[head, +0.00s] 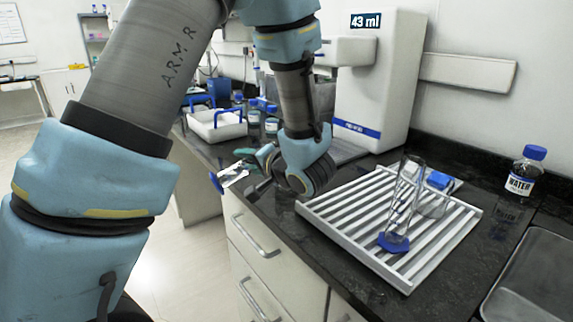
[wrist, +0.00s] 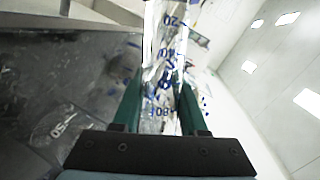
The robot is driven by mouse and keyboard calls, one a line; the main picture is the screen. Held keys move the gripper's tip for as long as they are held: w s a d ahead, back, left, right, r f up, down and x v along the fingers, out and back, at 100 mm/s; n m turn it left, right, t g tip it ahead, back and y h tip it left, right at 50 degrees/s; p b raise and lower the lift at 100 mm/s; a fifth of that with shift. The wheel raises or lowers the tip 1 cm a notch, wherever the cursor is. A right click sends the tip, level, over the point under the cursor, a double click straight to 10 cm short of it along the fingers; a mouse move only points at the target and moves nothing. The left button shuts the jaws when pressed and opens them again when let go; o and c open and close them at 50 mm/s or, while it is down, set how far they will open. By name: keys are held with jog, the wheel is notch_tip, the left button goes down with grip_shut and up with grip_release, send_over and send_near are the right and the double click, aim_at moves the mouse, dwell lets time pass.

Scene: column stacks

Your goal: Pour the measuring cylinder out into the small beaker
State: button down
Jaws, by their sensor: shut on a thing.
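My gripper (head: 246,172) is shut on a clear cylinder with blue markings, the measuring cylinder (wrist: 165,70). In the head view it is held in the air, strongly tilted, left of the counter edge, with a blue end (head: 216,183) at the left. Its level and contents cannot be made out. A second tall clear cylinder (head: 402,205) with a blue foot stands on the white slatted rack (head: 330,213). A clear low vessel, seemingly the small beaker (head: 434,206), stands behind it. A clear round vessel marked 50 (wrist: 62,127) shows at lower left in the wrist view.
A white machine (head: 378,85) reading 43 ml stands behind the rack. A white carrier (head: 215,127) and blue-capped bottles (head: 271,120) stand at the back left.

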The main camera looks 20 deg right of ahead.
jog(key=shift+r+m+y, duration=0.3)
jog(key=shift+r+m, duration=0.05)
jog(key=shift+m, duration=0.15)
jog(key=shift+r, duration=0.15)
jog(key=shift+d+r+m+t+y, duration=0.3)
jog(key=shift+r+m, duration=0.2)
jog(key=shift+m, duration=0.1)
jog(key=shift+r+m+y+p, duration=0.3)
jog(key=shift+r+m+p, duration=0.25)
jog(key=shift+p, duration=1.2)
jog(key=shift+a+t+p, duration=0.15)
jog(key=shift+t+p, duration=0.15)
jog(key=shift+p, duration=0.1)
jog(key=shift+w+r+m+p, duration=0.1)
jog(key=shift+r+m+p, duration=0.5)
jog(key=shift+p, duration=0.75)
jog(key=shift+a+m+y+p, duration=0.15)
jog(key=shift+m+y+p, duration=0.15)
jog(key=shift+p, duration=0.25)
